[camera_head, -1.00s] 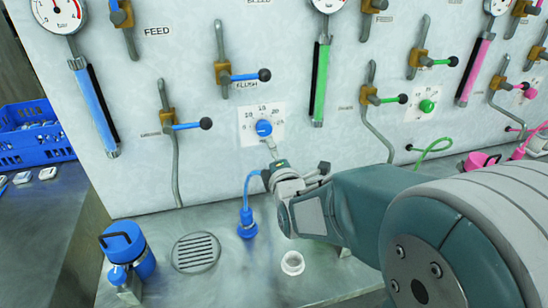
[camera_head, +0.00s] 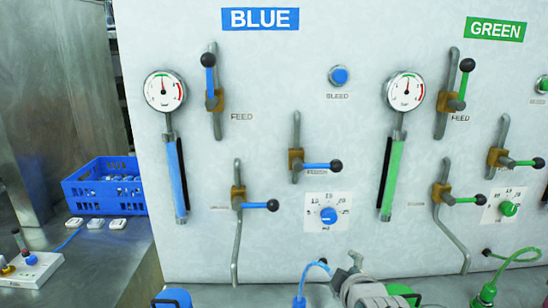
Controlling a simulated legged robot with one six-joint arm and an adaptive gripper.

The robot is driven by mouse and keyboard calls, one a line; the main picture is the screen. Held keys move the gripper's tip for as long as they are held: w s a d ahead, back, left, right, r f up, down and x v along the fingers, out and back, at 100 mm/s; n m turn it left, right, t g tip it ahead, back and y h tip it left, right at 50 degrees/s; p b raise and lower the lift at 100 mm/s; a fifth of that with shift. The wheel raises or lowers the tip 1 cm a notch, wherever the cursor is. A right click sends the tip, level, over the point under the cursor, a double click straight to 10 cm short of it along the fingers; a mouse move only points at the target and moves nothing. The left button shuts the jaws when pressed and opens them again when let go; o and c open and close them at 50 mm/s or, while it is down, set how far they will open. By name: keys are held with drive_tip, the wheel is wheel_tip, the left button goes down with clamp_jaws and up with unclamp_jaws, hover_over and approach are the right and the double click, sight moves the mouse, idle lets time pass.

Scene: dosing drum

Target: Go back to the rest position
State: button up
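My gripper (camera_head: 353,264) shows at the bottom edge of the head view, below and right of the blue dial (camera_head: 328,215). It stands apart from the dial. Only its upper end shows, the rest of my arm is cut off by the frame, and its fingers are too small to tell open from shut. I see nothing held in it. The blue dial sits on a white numbered plate on the panel (camera_head: 270,140).
Blue levers stand out from the panel: the feed lever (camera_head: 209,75) points up, two others (camera_head: 318,167) (camera_head: 262,206) point sideways. A blue hose (camera_head: 312,268) rises near my gripper. A blue crate (camera_head: 105,186) stands at left on the bench.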

drive_tip(key=s+m+g, duration=0.7)
drive_tip(key=s+m, duration=0.5)
drive_tip(key=s, duration=0.6)
drive_tip(key=shift+s+d+f+g, duration=0.2)
drive_tip(key=shift+s+f+g, duration=0.1)
idle(0.8)
